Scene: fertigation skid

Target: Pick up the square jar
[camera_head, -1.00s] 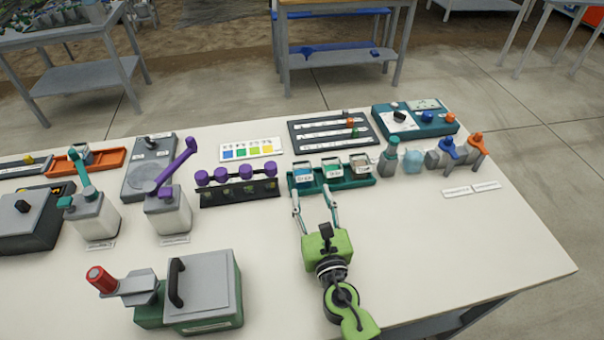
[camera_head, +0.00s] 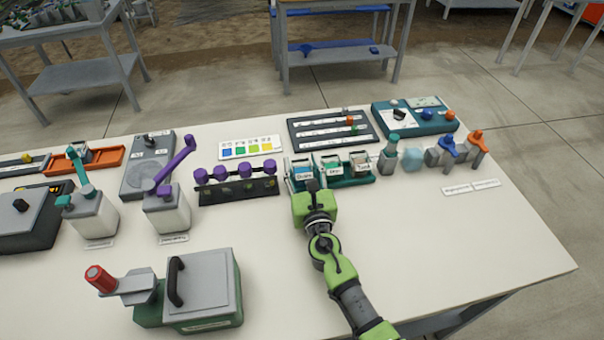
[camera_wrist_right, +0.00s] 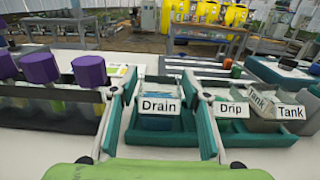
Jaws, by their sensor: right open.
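Square jars labelled Drain (camera_wrist_right: 160,122), Drip (camera_wrist_right: 234,108) and Tank (camera_wrist_right: 289,112) stand in a row in a dark green tray (camera_wrist_right: 150,138). The same row shows in the head view, with the Drain jar (camera_head: 303,176) at its left end. My right gripper (camera_head: 304,181) has come over the table to the Drain jar. In the right wrist view its two fingers (camera_wrist_right: 160,84) are open, one on each side of the Drain jar. I cannot tell whether either finger touches it. My left gripper is not in view.
A rack with purple-capped vials (camera_head: 237,188) stands just left of the tray. A teal-capped bottle (camera_head: 389,155) stands just right. Purple- and teal-handled pump bottles and a green box (camera_head: 205,290) are further left. The table's right front is clear.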

